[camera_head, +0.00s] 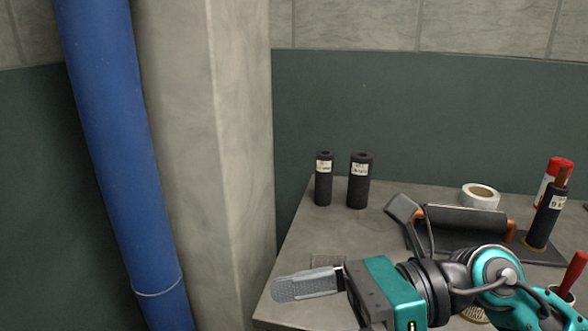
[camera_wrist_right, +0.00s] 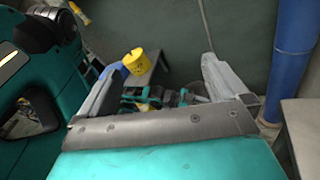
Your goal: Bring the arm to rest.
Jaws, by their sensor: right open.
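My right arm, teal and black, comes in from the lower right in the head view. Its gripper (camera_head: 282,289) points left, over or just in front of the table's near left part. One grey finger shows clearly there. In the right wrist view the gripper (camera_wrist_right: 163,64) has its two fingers wide apart with nothing held between them. My left gripper is in neither view.
The grey table (camera_head: 297,245) holds two black cylinders (camera_head: 323,180) (camera_head: 360,182), a white tape roll (camera_head: 480,196), a black cylinder on copper pipe (camera_head: 465,220) and a red-and-white can (camera_head: 547,185). A blue pipe (camera_head: 115,140) and concrete pillar (camera_head: 205,150) stand left.

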